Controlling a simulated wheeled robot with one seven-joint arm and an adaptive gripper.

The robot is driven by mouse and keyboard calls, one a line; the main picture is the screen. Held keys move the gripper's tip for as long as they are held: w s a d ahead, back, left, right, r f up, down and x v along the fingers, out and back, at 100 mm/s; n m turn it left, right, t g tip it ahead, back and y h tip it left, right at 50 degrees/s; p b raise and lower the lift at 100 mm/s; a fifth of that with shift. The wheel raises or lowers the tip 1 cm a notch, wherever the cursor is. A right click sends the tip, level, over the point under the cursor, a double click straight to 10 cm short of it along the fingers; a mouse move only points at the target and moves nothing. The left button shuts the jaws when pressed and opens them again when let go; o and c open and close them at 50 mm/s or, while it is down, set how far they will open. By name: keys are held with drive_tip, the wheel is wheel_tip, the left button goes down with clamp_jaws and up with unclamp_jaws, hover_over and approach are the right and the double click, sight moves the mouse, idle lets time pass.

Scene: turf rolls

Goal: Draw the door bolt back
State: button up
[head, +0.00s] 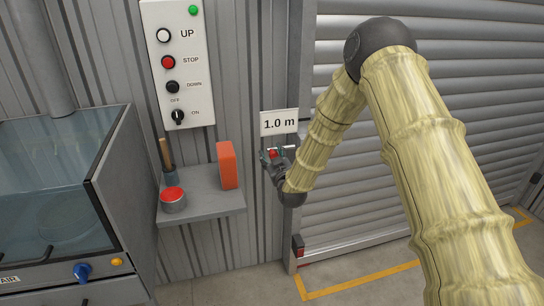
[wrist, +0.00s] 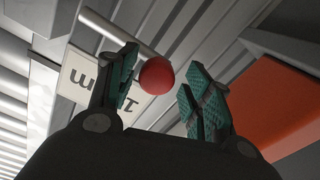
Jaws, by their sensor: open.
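The bolt shows as a pale rod with a red ball knob (head: 272,154), just below the white "1.0 m" sign (head: 279,123) at the left edge of the shutter door (head: 360,170). In the wrist view the red knob (wrist: 157,76) sits between the finger pads, and the pale rod (wrist: 113,30) runs up to the left from it. My gripper (head: 269,157) is open, with one finger on each side of the knob; gaps show on both sides in the wrist view (wrist: 158,88). My forearm hides part of the door, and the bolt's mounting is hard to make out.
A grey shelf (head: 205,203) left of my gripper holds an orange block (head: 227,165), a red-topped tin (head: 173,199) and a brush (head: 167,160). The control panel (head: 178,65) hangs above. A glass-fronted cabinet (head: 60,190) stands at left. Yellow lines (head: 360,279) mark clear floor.

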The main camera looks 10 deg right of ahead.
drive_tip(key=s, duration=1.2)
drive_tip(key=shift+d, duration=0.15)
drive_tip(key=s+f+m+g, duration=0.2)
drive_tip(key=s+f+g, duration=0.7)
drive_tip(key=s+f, duration=1.45)
drive_tip(key=s+f+m+g, duration=0.1)
drive_tip(key=s+f+g, duration=0.3)
drive_tip(key=s, duration=0.9)
drive_tip(key=s+f+m+g+p, duration=0.1)
drive_tip(key=s+f+g, duration=0.4)
drive_tip(key=s, duration=0.9)
drive_tip(key=shift+s+d+f+h, duration=0.3)
drive_tip(key=shift+d+f, duration=0.15)
drive_tip(key=shift+f, duration=0.25)
drive_tip(key=shift+w, duration=0.1)
